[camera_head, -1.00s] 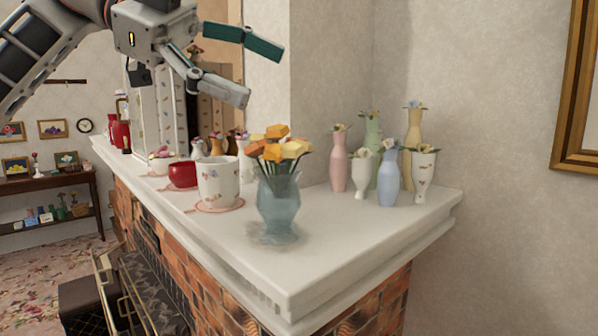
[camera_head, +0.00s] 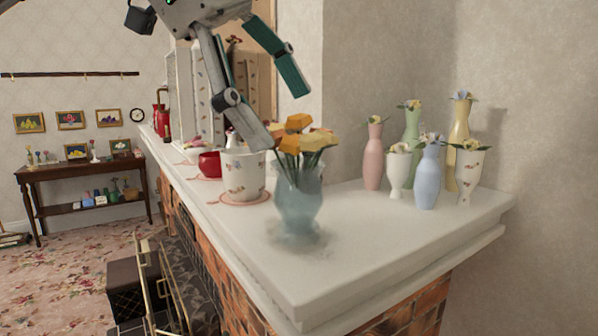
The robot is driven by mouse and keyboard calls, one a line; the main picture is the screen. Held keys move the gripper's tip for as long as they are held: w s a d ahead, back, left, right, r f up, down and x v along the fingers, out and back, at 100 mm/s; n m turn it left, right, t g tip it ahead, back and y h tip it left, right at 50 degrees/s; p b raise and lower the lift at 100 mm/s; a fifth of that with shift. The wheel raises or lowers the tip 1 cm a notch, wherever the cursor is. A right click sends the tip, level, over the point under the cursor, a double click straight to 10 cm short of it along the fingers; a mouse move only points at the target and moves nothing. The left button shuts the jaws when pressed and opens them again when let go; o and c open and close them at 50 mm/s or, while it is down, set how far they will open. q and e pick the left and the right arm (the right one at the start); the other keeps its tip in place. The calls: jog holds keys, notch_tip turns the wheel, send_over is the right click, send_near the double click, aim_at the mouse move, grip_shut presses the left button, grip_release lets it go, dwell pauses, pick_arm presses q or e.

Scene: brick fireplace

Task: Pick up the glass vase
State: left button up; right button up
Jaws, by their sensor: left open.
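The glass vase (camera_head: 299,212) is translucent blue-grey and stands upright on the white mantel (camera_head: 370,236) near its front edge. It holds orange and yellow flowers (camera_head: 302,140). My left gripper (camera_head: 280,122) comes down from the top, open and empty, its two fingers spread. Its fingertips are around the height of the flowers in the picture, one near their left side and one above them. I cannot tell whether a finger touches the flowers. My right gripper is not in view.
Several small vases, including a blue one (camera_head: 428,180) and a pink one (camera_head: 373,160), stand at the right. The mantel's front right is clear.

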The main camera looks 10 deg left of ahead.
aim_at(298, 178)
pick_arm(q)
jog(key=shift+x, duration=2)
jog(key=shift+s+d+r, duration=0.15)
jog(key=shift+s, duration=0.05)
jog(key=c, duration=1.5)
